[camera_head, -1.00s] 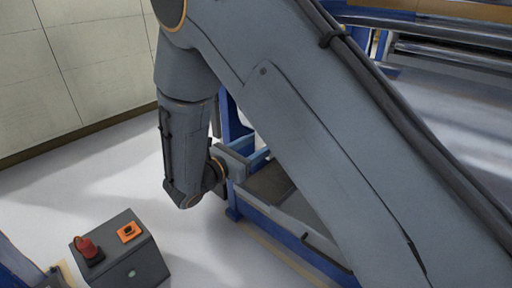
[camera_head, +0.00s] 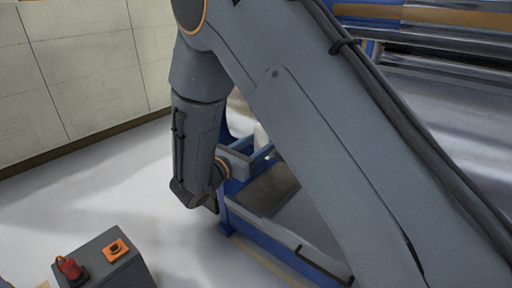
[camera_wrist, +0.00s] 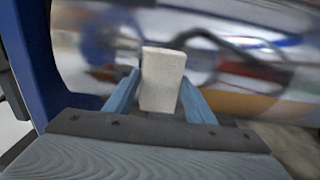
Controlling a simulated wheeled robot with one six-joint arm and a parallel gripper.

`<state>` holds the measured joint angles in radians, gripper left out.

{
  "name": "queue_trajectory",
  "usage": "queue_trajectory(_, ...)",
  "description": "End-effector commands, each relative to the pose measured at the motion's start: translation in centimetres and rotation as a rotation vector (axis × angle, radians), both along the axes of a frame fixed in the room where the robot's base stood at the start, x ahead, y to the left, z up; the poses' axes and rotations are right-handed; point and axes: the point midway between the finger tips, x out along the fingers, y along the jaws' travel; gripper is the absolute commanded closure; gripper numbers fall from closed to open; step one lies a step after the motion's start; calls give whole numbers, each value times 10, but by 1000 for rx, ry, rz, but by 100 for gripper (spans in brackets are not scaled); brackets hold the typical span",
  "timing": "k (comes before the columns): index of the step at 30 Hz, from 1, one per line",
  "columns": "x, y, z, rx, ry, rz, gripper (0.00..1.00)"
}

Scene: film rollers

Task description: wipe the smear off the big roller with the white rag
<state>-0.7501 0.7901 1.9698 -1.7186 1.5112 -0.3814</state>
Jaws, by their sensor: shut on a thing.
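My gripper (camera_wrist: 161,95) is shut on the white rag (camera_wrist: 161,78), a pale upright block between its two blue fingers in the wrist view. The head view shows the gripper (camera_head: 262,155) low behind my arm, with a bit of the white rag (camera_head: 262,136) above it. A broad shiny curved surface (camera_wrist: 265,75), seemingly the big roller, lies beyond the rag in the wrist view, blurred with reflections. I cannot tell whether the rag touches it. I cannot make out the smear for certain.
A blue machine frame (camera_head: 262,238) with a grey tray stands below the gripper. Shiny rollers (camera_head: 455,50) cross the upper right. A dark control box (camera_head: 108,262) with a red knob is at the lower left. Pale floor is clear between box and frame.

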Motion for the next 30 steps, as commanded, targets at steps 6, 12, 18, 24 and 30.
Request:
queue_trajectory(6,0,0,0,0,0,0,68)
queue_trajectory(12,0,0,0,0,0,0,68)
queue_trajectory(18,1,0,0,1,-1,0,68)
queue_trajectory(24,3,-2,0,1,-1,0,68)
queue_trajectory(30,6,-4,0,1,-1,0,68)
